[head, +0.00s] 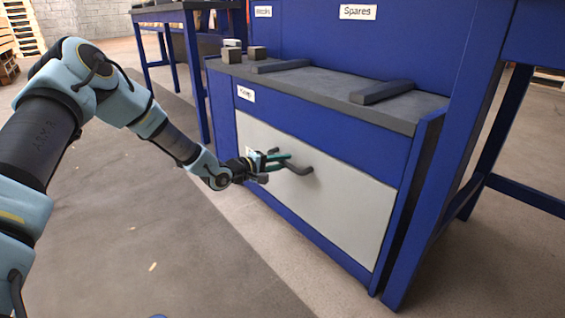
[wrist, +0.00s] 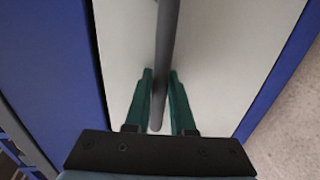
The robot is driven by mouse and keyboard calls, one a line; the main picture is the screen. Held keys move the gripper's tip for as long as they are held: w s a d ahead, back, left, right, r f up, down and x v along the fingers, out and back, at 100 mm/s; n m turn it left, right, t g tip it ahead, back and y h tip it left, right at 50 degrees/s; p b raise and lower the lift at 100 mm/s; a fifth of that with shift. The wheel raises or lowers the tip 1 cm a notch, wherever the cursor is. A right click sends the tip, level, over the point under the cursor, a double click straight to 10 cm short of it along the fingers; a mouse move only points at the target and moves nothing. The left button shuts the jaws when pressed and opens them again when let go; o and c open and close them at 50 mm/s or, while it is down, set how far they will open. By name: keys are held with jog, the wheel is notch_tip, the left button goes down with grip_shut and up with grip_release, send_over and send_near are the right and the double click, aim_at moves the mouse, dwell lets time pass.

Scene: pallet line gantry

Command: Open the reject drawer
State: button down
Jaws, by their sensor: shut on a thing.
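The drawer has a wide pale grey front (head: 345,205) in a blue cabinet, and it looks flush with the frame. The front also fills the middle of the wrist view (wrist: 225,50). A dark grey bar handle (head: 304,169) stands out from it. My gripper (head: 287,160) is at the handle, with its green fingers shut on the bar. In the wrist view the handle (wrist: 168,40) runs between the two fingers, and its near end shows between them. A small label on the front is mostly hidden behind my gripper, so I cannot read it.
The cabinet's grey top (head: 325,82) carries dark bars (head: 382,91) and small blocks (head: 231,54). A label (head: 245,93) sits on the blue strip above the front. A "Spares" label (head: 358,12) is higher up. A blue post (head: 450,150) stands right. The floor (head: 190,250) before the drawer is clear.

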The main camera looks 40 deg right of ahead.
dwell(0.8)
jog(key=shift+w+a+p, duration=0.1)
jog(key=shift+a+p, duration=0.25)
jog(key=shift+a, duration=0.15)
jog(key=f+p+v, duration=0.2)
jog(key=p+v, duration=0.2)
jog(key=v, duration=0.6)
jog(key=a+f+p+v, duration=0.1)
jog(key=p+v, duration=0.3)
jog(key=v, duration=0.6)
jog(key=f+p+v, duration=0.3)
jog(key=p+v, duration=0.1)
jog(key=v, duration=0.5)
jog(key=shift+a+p, duration=0.35)
jog(key=shift+a, duration=0.2)
jog(key=c, duration=0.8)
grip_release()
jog(key=shift+o, duration=0.2)
jog(key=shift+w, duration=0.1)
jog(key=p+v, duration=0.2)
jog(key=v, duration=0.8)
jog(key=shift+a+p, duration=0.35)
